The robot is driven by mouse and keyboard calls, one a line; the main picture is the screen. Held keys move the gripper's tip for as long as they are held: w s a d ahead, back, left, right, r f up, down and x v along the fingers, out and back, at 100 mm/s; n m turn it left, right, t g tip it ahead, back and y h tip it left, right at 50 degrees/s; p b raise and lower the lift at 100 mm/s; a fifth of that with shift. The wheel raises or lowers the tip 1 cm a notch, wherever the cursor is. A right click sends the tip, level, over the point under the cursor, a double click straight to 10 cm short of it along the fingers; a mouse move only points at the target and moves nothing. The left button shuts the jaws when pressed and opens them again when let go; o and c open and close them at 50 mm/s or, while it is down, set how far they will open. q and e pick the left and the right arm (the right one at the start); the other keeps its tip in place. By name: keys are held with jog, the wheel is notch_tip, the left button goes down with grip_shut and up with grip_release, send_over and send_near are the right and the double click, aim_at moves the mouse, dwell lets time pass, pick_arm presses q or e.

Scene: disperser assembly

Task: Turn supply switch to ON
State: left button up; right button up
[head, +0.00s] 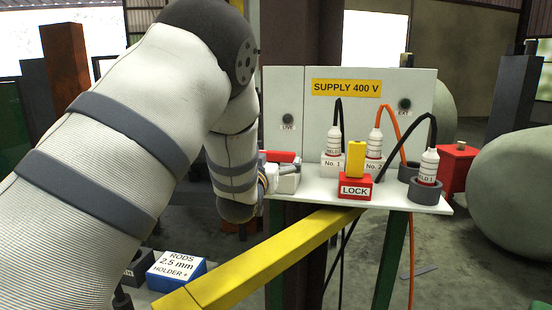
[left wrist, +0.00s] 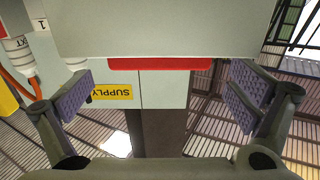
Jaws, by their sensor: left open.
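A red bar (head: 281,156), which looks like the switch handle, shows at the left of the white supply panel (head: 350,84), beside a pale block (head: 286,180). The left wrist view shows a red bar (left wrist: 160,64) along the edge of a large pale box (left wrist: 160,30). My left gripper (left wrist: 158,97) is open, its two padded fingers on either side of the red bar and apart from it. In the head view my arm hides most of this gripper. No ON or OFF marking is readable. My right gripper is not in view.
A red LOCK block (head: 354,190) with a yellow top stands on the white shelf (head: 315,191). White connectors (head: 333,140) and cables stand close by. A yellow beam (head: 270,255) crosses below. A blue-and-white rod box (head: 176,270) sits lower left.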

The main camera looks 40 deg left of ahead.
aim_at(273, 155)
pick_arm(q)
jog(key=x, duration=0.2)
jog(key=shift+w+a+f, duration=0.1)
jog(key=shift+w, duration=0.25)
jog(key=shift+w+a, duration=0.15)
jog(key=shift+w, duration=0.1)
jog(key=shift+c, duration=0.6)
jog(key=c, duration=0.8)
jog(key=shift+o, duration=0.3)
